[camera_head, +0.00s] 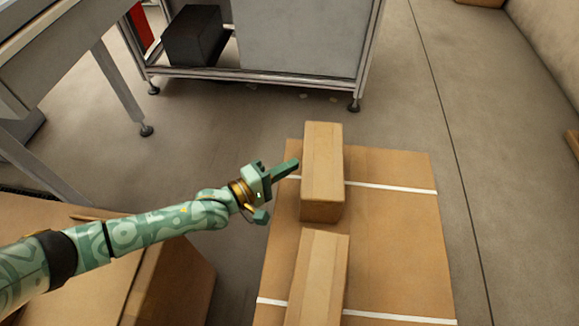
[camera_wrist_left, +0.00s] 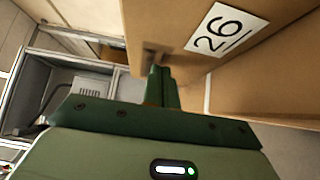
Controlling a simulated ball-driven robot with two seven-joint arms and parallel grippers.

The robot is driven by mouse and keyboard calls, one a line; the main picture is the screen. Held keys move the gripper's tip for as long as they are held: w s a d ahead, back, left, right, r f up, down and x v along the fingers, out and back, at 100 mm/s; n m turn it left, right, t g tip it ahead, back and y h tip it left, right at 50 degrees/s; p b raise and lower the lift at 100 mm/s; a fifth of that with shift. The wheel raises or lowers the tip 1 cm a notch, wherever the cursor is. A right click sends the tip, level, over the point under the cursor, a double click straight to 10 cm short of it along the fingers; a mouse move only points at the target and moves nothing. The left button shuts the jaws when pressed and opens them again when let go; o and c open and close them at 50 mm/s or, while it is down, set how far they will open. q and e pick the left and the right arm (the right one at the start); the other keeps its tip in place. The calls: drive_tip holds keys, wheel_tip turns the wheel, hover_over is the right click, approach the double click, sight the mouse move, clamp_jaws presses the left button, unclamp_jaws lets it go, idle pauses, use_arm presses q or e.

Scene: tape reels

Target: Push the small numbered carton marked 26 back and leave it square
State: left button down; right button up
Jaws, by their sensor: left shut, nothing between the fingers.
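The small carton (camera_head: 322,165) is brown with a tape strip along its top. It lies on a large brown box, toward the box's far left edge. Its numbered face is hidden in the head view; the left wrist view shows the carton (camera_wrist_left: 172,30) close up with a white label reading 26. My left gripper (camera_head: 296,163) is shut and empty beside the carton's left side. In the left wrist view its fingertips (camera_wrist_left: 158,70) are at the carton's face; I cannot tell whether they touch. My right gripper is out of view.
A second long carton (camera_head: 318,280) lies in front of the first on the large box (camera_head: 400,240), which has two white lines across it. Another brown box (camera_head: 185,270) stands under my left arm. A grey metal frame (camera_head: 250,76) stands behind. The large box's right half is clear.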

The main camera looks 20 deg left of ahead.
sight(303, 170)
use_arm(q)
drive_tip(key=shift+d+r, duration=0.1)
drive_tip(key=shift+w+d, duration=0.15)
drive_tip(key=shift+d, duration=0.75)
drive_tip(key=shift+w+d, duration=0.15)
drive_tip(key=shift+d, duration=0.75)
